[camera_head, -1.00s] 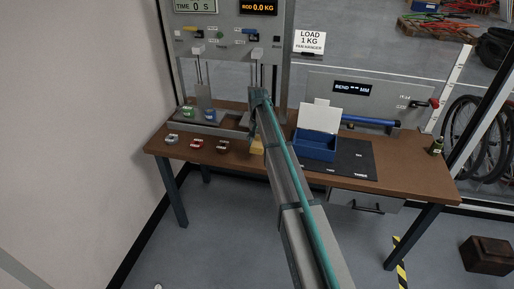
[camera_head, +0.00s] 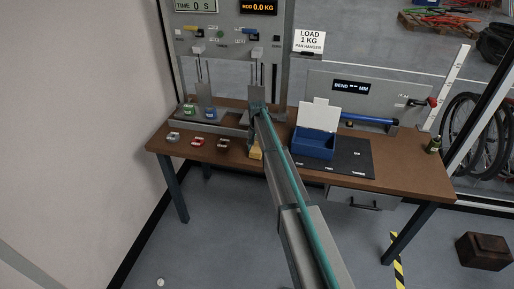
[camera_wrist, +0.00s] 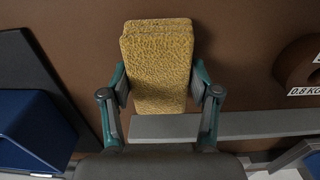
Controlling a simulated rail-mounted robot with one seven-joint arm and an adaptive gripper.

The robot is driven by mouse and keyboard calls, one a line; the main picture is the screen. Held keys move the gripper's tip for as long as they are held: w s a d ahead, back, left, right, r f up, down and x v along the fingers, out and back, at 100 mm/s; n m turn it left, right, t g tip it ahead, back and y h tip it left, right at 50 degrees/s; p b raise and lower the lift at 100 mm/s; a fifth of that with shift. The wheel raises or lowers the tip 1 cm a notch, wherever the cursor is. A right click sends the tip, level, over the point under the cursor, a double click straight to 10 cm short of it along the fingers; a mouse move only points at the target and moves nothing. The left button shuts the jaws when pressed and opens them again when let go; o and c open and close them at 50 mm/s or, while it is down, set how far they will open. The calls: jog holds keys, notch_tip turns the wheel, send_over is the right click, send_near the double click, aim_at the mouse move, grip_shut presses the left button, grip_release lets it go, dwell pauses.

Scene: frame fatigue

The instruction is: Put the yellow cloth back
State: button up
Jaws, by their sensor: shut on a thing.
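The yellow cloth (camera_wrist: 160,50) is a folded, textured block in the wrist view. My gripper (camera_wrist: 160,90) is shut on it, with one finger pressed on each long side. In the head view the cloth (camera_head: 256,153) shows at the front edge of the brown workbench (camera_head: 400,175), partly hidden behind my arm. My gripper itself is hidden by the arm there. I cannot tell whether the cloth touches the bench top.
Left of the cloth are small grey, red and brown weights (camera_head: 222,145). Right of it an open blue box (camera_head: 313,143) stands on a dark mat (camera_head: 352,160). The test machine (camera_head: 228,65) rises behind.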

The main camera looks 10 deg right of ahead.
aim_at(256, 147)
jog(key=shift+f, duration=0.3)
jog(key=o, duration=1.1)
jog(key=shift+r, duration=0.25)
notch_tip(256, 147, up, 10)
jog(key=r+b, duration=0.1)
jog(key=b, duration=0.3)
jog(key=s+f+n+g, duration=0.1)
jog(key=s+f+g, duration=0.1)
jog(key=s+f, duration=1.1)
jog(key=s+f+n+g, duration=0.2)
jog(key=s+f, duration=1.1)
jog(key=s, duration=2.1)
jog(key=s+f+n+g, duration=0.1)
jog(key=s+f+g, duration=0.1)
jog(key=s+f, duration=1.1)
jog(key=shift+s+a+f+n+g, duration=0.1)
jog(key=shift+s+f+n+g, duration=0.05)
jog(key=shift+s, duration=1.75)
jog(key=shift+s+d+f+n+g, duration=0.1)
jog(key=shift+s, duration=1.75)
jog(key=shift+s+a+f+n+g, duration=0.1)
jog(key=shift+s+f+n+g, duration=0.05)
jog(key=shift+s, duration=1.75)
